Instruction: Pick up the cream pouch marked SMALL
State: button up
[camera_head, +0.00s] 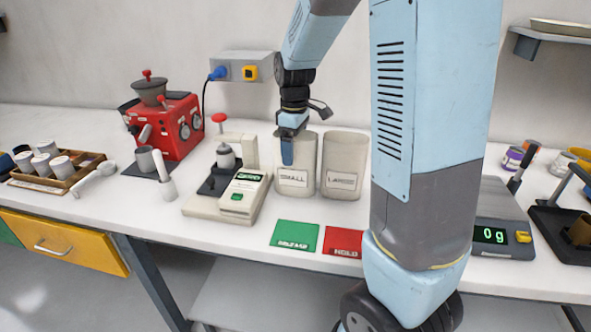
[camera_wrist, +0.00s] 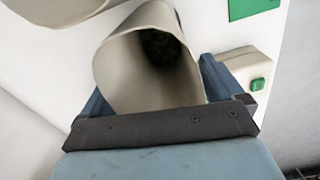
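The cream pouch marked SMALL (camera_head: 297,180) stands upright on the counter, with its label facing the head camera. My gripper (camera_head: 287,150) points down at its upper rim, with one blue finger in front of the pouch's upper left side. In the wrist view the pouch (camera_wrist: 135,75) is between the two spread fingers of my gripper (camera_wrist: 155,90), its open mouth showing dark contents. The fingers are wide apart and very close to the pouch's sides. I cannot tell whether they touch it.
A second cream pouch (camera_head: 344,165), with a partly readable label, stands close on the right. A cream sealer-like device (camera_head: 230,190) is on the left. Green (camera_head: 295,235) and red (camera_head: 342,242) mats lie in front. A scale (camera_head: 495,225) is farther right.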

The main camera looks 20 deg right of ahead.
jog(key=c, duration=1.2)
jog(key=shift+o, duration=0.2)
jog(key=shift+r, duration=0.1)
